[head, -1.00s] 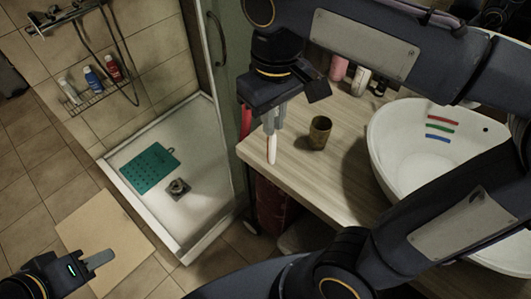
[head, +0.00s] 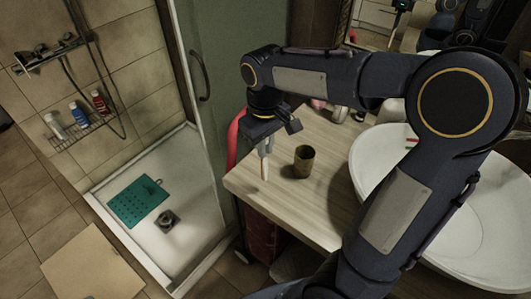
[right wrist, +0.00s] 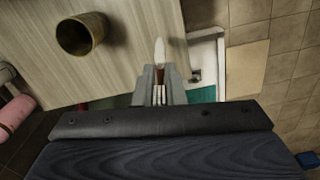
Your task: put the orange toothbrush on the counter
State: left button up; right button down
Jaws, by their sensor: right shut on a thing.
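My right gripper (head: 265,146) is shut on a slim toothbrush (head: 264,170), which hangs down near the counter's left corner. In the right wrist view the toothbrush (right wrist: 160,52) shows a white end and an orange-brown part between the fingers (right wrist: 160,88). I cannot tell whether its lower end touches the wooden counter (head: 325,204). A brown cup (head: 304,160) stands upright on the counter, right of the toothbrush and apart from it; the cup also shows in the right wrist view (right wrist: 80,36). My left gripper is out of view.
A white basin (head: 365,168) stands on the counter at right, partly hidden by my right arm; a red strip (head: 411,141) shows in it. Bottles stand at the counter's back. The shower tray (head: 190,232) with a green mat (head: 138,201) lies left. The counter's front is bare.

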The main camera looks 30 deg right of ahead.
jog(key=shift+w+d+f, duration=0.1)
jog(key=shift+f, duration=0.85)
jog(key=shift+w+d+f, duration=0.1)
jog(key=shift+f, duration=0.85)
jog(key=shift+f, duration=0.2)
jog(key=c, duration=1.5)
grip_release()
jog(key=shift+r, duration=0.1)
